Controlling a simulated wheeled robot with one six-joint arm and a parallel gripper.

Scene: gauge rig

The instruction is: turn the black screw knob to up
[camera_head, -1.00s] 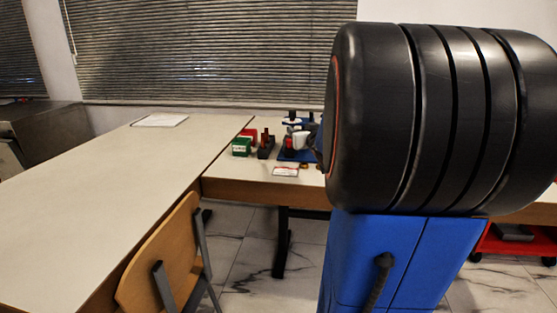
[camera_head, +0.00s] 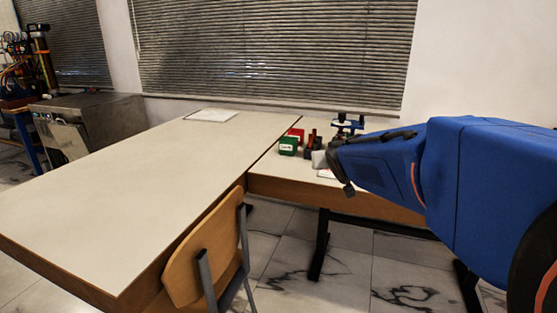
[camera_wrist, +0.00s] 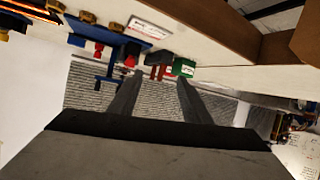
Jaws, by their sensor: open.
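The gauge rig (camera_head: 347,123), blue with dark parts on top, stands at the back of the right-hand table, partly hidden behind my arm. In the wrist view a blue stand (camera_wrist: 96,77) shows upside down at the upper left, with small dark parts on it. I cannot tell which dark part is the black screw knob. My gripper (camera_wrist: 160,78) is open, and nothing shows held between its two dark fingers. They point toward the group of items on the table, with the blue stand to the left of the fingers.
A green box (camera_head: 288,146) and a red box (camera_head: 296,133) sit left of the rig, beside dark and red upright parts (camera_head: 312,142). A wooden chair (camera_head: 205,252) stands in front of the long table (camera_head: 130,195), whose top is mostly clear. A white sheet (camera_head: 211,115) lies at its back.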

